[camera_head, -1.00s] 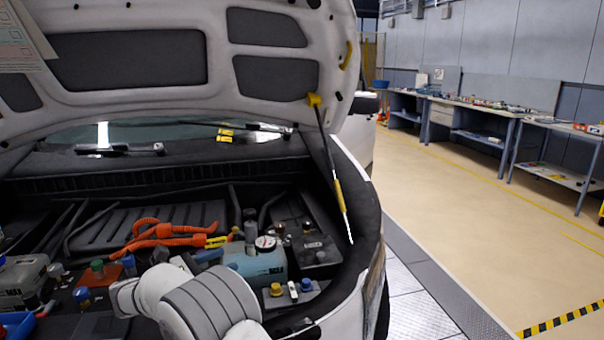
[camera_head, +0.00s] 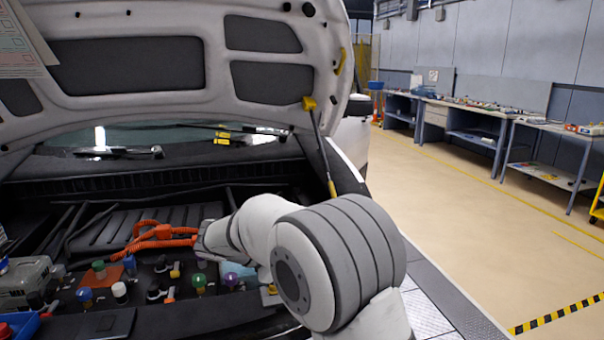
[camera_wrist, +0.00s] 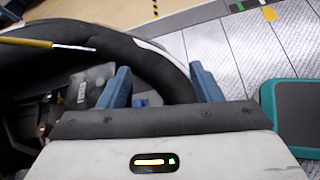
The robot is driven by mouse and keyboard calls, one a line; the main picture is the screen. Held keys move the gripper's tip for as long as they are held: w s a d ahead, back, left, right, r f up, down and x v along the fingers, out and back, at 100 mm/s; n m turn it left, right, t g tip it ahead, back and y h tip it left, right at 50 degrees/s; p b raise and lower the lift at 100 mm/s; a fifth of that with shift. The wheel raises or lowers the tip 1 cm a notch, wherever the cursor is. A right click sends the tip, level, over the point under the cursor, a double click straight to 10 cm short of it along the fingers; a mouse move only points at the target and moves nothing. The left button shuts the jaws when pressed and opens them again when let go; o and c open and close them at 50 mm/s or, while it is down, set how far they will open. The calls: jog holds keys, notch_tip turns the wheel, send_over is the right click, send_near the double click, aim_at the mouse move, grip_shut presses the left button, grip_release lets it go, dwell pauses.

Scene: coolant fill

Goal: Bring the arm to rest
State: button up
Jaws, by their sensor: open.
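My gripper (camera_wrist: 162,84) shows in the wrist view as two blue fingers spread wide apart, with nothing held between them. Beyond the fingers lies the dark curved edge of the car's front fender (camera_wrist: 150,62). In the head view my arm is raised and bent over the right side of the engine bay, and its thick white and grey joint stands close to the camera. I cannot make out the gripper fingers in the head view; the arm hides that area and most of the teal box (camera_head: 238,269).
The raised hood (camera_head: 190,105) hangs over the bay, held by a thin strut (camera_head: 322,150). Orange cables (camera_head: 160,236) and several coloured caps lie left of the arm. A teal-edged dark object (camera_wrist: 296,112) is right of the gripper. The floor (camera_head: 470,200) at right is open.

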jog(key=s+d+r+m+g+y, duration=0.2)
jog(key=s+d+m, duration=0.2)
jog(key=s+d, duration=0.3)
jog(key=s+d+m+y+p, duration=0.1)
jog(key=s+d+m+y, duration=0.3)
jog(key=s+m, duration=0.3)
jog(key=s+d+f+m+y+p, duration=0.1)
jog(key=s+d+m+y+p, duration=0.1)
jog(key=s+d+m+y, duration=0.2)
jog(key=s+m+y, duration=0.1)
jog(key=s+m, duration=0.2)
jog(key=s, duration=0.5)
jog(key=shift+s+d+f+m, duration=0.2)
jog(key=shift+f+m, duration=0.1)
